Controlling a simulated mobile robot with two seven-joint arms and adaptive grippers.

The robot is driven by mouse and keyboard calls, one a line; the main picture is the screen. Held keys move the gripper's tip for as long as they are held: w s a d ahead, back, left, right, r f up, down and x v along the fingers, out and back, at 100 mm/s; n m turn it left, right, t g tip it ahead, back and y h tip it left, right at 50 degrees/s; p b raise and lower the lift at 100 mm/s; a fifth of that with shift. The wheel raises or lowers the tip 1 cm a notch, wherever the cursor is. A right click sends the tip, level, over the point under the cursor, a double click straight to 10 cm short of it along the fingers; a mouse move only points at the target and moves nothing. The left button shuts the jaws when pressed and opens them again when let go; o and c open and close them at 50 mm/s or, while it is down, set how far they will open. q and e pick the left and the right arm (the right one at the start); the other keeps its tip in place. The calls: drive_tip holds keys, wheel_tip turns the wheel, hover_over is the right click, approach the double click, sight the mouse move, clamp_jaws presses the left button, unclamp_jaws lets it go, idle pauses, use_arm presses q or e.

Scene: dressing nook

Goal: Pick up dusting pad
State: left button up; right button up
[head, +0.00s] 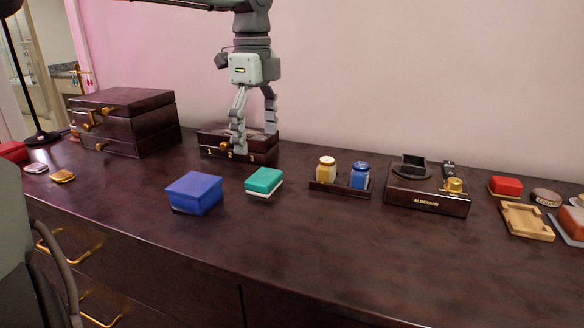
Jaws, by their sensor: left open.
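A small teal block with a white underside (264,182) lies on the dark dresser top, right of the blue box. It looks most like the dusting pad, though I cannot be sure. My left gripper (255,138) points down over the low dark box marked 1, 2, 3 (212,151), behind the teal block. Its fingers are apart, and one covers part of the box front. I cannot tell whether the fingers touch the box or whether anything lies between them. My right gripper is not in view.
A blue box (195,193) stands left of the teal block. A tray with two jars (341,188) and a dark stand (427,202) are to the right. A dark chest (128,122) stands at back left. The dresser's front middle (320,250) is clear.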

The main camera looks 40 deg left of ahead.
sight(264, 175)
use_arm(q)
drive_tip(key=shift+w+f, duration=0.1)
drive_tip(key=shift+w, duration=0.2)
drive_tip(key=shift+f, duration=0.3)
drive_tip(key=f, duration=0.6)
drive_tip(key=shift+d+f+p, duration=0.15)
drive_tip(key=shift+d+p, duration=0.15)
drive_tip(key=shift+d, duration=0.1)
drive_tip(key=shift+f, duration=0.2)
drive_tip(key=c, duration=1.2)
drive_tip(key=shift+c, duration=0.2)
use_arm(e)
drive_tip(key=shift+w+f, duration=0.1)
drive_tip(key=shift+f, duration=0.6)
